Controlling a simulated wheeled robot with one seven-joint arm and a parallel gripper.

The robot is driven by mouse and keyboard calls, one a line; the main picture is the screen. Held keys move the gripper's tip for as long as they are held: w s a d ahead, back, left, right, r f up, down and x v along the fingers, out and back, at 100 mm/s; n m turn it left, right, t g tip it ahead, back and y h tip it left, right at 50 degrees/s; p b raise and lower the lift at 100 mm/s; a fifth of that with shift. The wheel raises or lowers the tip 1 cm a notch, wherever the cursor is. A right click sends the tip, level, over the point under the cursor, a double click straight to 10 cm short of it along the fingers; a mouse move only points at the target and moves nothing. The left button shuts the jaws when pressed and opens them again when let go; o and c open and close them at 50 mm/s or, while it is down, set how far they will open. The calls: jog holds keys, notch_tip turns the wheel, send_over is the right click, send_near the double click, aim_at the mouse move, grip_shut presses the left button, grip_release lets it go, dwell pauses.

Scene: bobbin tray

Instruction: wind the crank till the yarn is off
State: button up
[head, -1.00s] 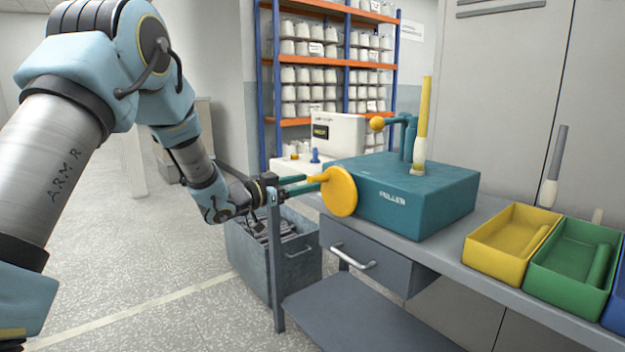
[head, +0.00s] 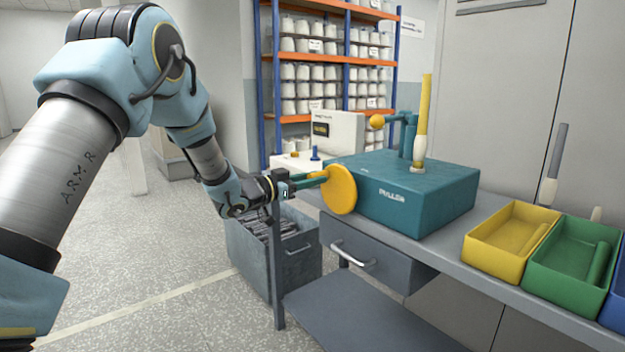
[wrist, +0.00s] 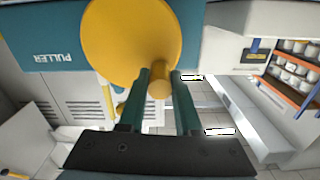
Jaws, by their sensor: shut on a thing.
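A teal puller box (head: 430,200) stands on the bench, with a yellow crank disc (head: 342,189) on its left side. My gripper (head: 316,179) comes from the left and is shut on the crank's yellow handle peg. In the wrist view the peg (wrist: 159,84) sits between the two green fingers, in front of the crank disc (wrist: 125,35). An upright bobbin (head: 422,120) stands on top of the box, yellow above and whitish at its lower part. Whether the yellow is yarn or the bare bobbin, I cannot tell.
A teal arm with a yellow ball (head: 377,121) rises behind the bobbin. A yellow tray (head: 505,258) and a green tray (head: 570,278) stand to the right on the bench. A drawer (head: 365,258) hangs below, and a grey bin (head: 280,258) stands on the floor under my gripper.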

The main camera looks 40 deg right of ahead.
grip_shut()
jog(key=shift+s+m+b, duration=0.1)
jog(key=shift+m+b, duration=0.2)
jog(key=shift+b, duration=0.1)
